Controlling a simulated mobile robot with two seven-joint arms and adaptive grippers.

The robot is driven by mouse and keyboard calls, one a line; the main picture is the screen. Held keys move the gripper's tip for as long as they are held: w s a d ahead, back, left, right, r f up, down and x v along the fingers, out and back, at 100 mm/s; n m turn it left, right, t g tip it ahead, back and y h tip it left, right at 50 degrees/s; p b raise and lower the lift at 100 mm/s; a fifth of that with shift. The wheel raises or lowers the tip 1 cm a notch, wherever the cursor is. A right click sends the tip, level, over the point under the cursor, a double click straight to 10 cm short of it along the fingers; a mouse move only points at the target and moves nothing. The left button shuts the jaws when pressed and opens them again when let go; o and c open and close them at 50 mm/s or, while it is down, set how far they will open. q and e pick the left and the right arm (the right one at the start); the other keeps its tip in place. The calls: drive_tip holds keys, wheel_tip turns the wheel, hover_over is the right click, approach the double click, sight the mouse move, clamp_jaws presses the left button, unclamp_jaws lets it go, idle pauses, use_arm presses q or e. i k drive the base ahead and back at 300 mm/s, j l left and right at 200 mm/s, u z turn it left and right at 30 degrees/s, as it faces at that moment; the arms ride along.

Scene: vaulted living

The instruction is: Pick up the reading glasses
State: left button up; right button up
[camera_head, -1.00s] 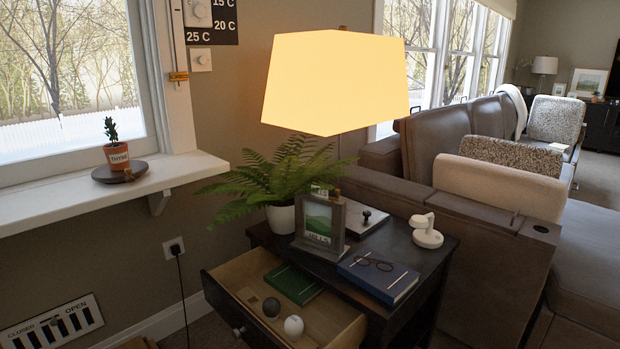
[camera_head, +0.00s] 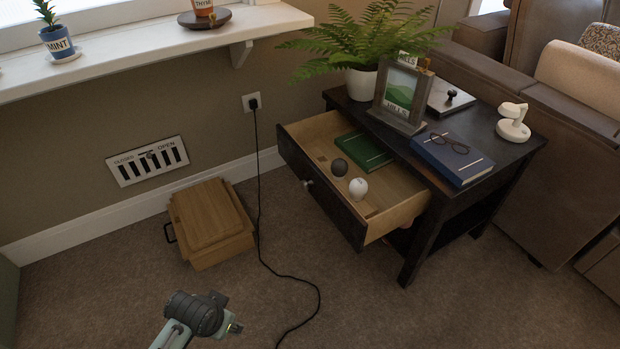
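The dark-framed reading glasses (camera_head: 449,143) lie on top of a blue book (camera_head: 453,166) near the front edge of the dark side table (camera_head: 497,149). The table's drawer (camera_head: 296,160) is pulled open to the left of them. Part of my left arm (camera_head: 197,314) shows at the bottom, low over the carpet and well away from the table. Its fingers cannot be made out. My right gripper is not in view.
A picture frame (camera_head: 402,97), a fern (camera_head: 361,50) and a white device (camera_head: 513,122) stand on the table. A wooden box (camera_head: 211,222) and a black cord (camera_head: 259,190) are on the floor.

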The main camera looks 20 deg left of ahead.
sight(461, 149)
drive_tip(key=i+l+u, duration=0.25)
drive_tip(key=l+u, duration=0.25)
drive_tip(key=i+l+u, duration=0.25)
drive_tip(key=l, duration=0.15)
drive_tip(key=k, duration=0.1)
